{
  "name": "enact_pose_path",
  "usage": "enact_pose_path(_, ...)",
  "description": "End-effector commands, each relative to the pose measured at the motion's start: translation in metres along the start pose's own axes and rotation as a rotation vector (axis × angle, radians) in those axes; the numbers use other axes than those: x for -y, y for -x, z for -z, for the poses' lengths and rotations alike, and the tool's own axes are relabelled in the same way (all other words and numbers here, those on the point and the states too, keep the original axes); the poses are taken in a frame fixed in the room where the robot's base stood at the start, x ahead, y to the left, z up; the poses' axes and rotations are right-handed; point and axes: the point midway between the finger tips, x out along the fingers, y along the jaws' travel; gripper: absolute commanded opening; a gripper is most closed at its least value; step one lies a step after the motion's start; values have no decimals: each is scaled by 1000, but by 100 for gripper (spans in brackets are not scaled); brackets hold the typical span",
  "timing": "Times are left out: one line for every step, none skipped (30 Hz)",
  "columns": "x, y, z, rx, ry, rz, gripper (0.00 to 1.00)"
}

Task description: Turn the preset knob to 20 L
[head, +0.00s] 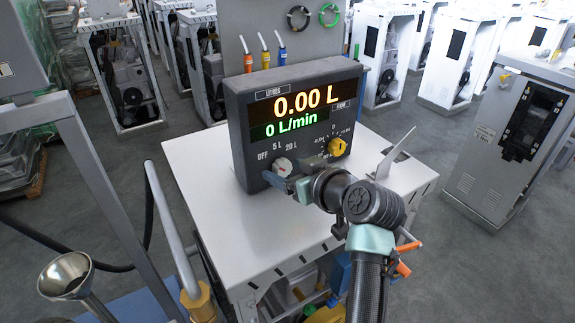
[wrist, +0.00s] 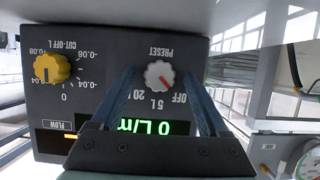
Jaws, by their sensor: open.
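The preset knob (head: 283,166) is a pale round knob with a red pointer, low on the front of the dark meter box (head: 240,120). It also shows in the wrist view (wrist: 158,75), which is upside down. Its red pointer is towards the OFF label, away from 20 L. My gripper (wrist: 159,77) is open, with one blue finger on each side of the knob and a visible gap to it. The 20 L label is partly covered by a finger in the wrist view. The display (head: 300,108) reads 0.00 L and 0 L/min.
A yellow cut-off knob (head: 337,147) sits to the right of the preset knob in the head view. The box stands on a white cabinet top (head: 200,165). A funnel (head: 66,275) is at the lower left. Grey dispenser frames (head: 520,130) stand around on the floor.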

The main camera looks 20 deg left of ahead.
Motion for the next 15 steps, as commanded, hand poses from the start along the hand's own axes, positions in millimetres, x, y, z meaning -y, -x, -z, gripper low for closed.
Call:
enact_pose_path(0,-2,0,1,1,1,78)
enact_pose_path(0,-2,0,1,1,1,78)
enact_pose_path(0,-3,0,1,2,0,78)
enact_pose_path(0,-3,0,0,2,0,78)
enact_pose_path(0,-3,0,0,2,0,78)
enact_pose_path(0,-3,0,0,2,0,78)
enact_pose_path(0,-3,0,0,2,0,78)
enact_pose_path(0,-3,0,0,2,0,78)
enact_pose_path(0,-3,0,0,2,0,78)
enact_pose_path(0,-3,0,0,1,0,75)
enact_pose_path(0,-3,0,0,1,0,69)
enact_pose_path(0,-3,0,0,1,0,62)
enact_pose_path(0,-3,0,0,1,0,57)
enact_pose_path(0,-3,0,0,1,0,51)
enact_pose_path(0,-3,0,0,1,0,44)
